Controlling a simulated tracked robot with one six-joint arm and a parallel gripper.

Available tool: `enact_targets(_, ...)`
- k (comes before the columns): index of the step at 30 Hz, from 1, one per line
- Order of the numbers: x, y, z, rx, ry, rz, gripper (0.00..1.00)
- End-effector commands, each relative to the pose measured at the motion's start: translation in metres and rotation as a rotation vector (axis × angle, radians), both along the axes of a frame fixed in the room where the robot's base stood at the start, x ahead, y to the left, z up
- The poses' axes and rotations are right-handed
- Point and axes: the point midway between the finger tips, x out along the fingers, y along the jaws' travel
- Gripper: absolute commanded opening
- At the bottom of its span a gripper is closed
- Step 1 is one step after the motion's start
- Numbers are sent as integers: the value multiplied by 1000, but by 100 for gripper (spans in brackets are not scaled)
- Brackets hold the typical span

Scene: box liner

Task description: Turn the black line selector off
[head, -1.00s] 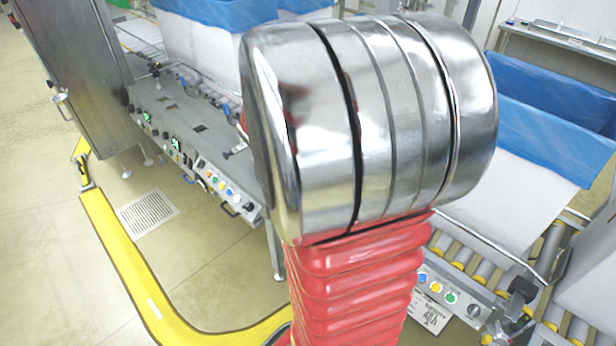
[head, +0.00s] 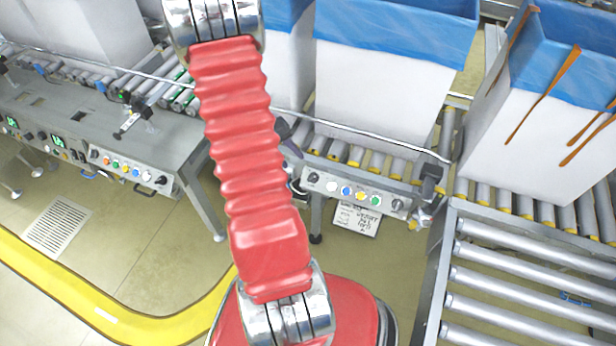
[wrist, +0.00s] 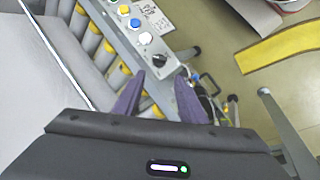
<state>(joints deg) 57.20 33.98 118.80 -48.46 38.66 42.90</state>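A black selector (wrist: 159,60) sits at the end of a grey button panel (wrist: 125,25), beside the white button (wrist: 145,38). In the head view the black selector (head: 312,178) is at the panel's left end. Its exact pointer setting is too small to read. My gripper (wrist: 160,80) is open, its two purple fingers apart and empty. In the wrist view the selector shows just beyond the gap between the fingertips; contact is not visible. In the head view my gripper (head: 291,142) is mostly hidden behind my red arm.
Blue (head: 346,191), yellow (head: 361,196) and green (head: 376,201) buttons and another knob (head: 397,205) share the panel. A metal rail (head: 370,137) runs above it. Roller conveyors (head: 520,285) and lined boxes (head: 380,70) stand behind and right. Another control station (head: 120,165) is left.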

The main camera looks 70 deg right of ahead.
Motion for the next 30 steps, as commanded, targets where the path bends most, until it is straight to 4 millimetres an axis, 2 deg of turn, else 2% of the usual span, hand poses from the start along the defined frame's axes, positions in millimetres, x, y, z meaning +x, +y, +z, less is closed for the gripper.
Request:
enact_targets(14, -3, -2, -6, 0, 0, -2, 38)
enact_targets(30, -30, -18, -65, 2, 1, -1, 38)
